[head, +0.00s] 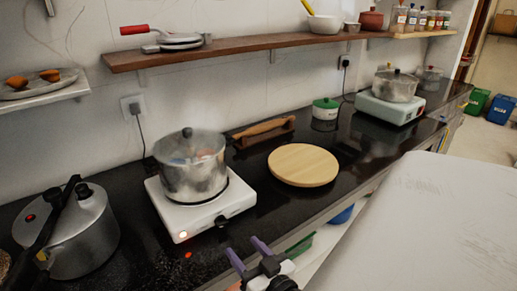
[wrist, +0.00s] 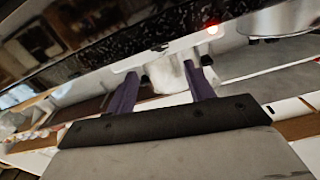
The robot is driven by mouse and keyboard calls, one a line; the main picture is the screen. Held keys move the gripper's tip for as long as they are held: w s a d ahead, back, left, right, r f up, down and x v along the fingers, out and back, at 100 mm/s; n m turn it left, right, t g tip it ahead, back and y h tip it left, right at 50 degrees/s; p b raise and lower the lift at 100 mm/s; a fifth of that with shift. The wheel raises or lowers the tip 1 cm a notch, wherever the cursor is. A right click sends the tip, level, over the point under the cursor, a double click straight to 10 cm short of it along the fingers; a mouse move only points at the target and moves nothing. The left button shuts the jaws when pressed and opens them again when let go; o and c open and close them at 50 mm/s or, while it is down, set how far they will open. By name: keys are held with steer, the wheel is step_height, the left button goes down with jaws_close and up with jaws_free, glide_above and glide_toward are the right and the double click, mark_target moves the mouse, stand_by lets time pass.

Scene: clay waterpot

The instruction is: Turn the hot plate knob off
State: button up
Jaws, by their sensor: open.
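A white hot plate (head: 170,211) stands on the black counter at the left of centre in the head view. Its black knob (head: 221,221) is on the front side, and a small light (head: 183,235) glows red at the front left corner. A lidded metal pot (head: 190,172) sits on its burner. My gripper (head: 247,250) is in front of and below the knob, near the counter's front edge, apart from it. Its purple fingers are spread and empty. In the wrist view the gripper (wrist: 161,72) is also open, and a red light (wrist: 212,29) shows beyond it; the knob cannot be clearly made out there.
A pressure cooker (head: 80,235) stands left of the hot plate. A round wooden board (head: 303,165) lies to its right. A second hot plate (head: 385,109) with a pot (head: 395,88) is farther right. A wooden shelf (head: 230,47) runs along the wall above.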

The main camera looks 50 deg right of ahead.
steer(key=v, duration=0.5)
steer(key=shift+b, duration=0.4)
step_height(320, 180, up, 6)
steer(key=g+y+p, duration=0.2)
steer(key=g+p, duration=0.1)
steer(key=p, duration=0.2)
steer(key=g+p, duration=0.1)
glide_toward(223, 223)
steer(key=x, duration=0.7)
steer(key=shift+w+d+f, duration=0.1)
steer(key=shift+w+f, duration=0.05)
steer(key=shift+w, duration=0.2)
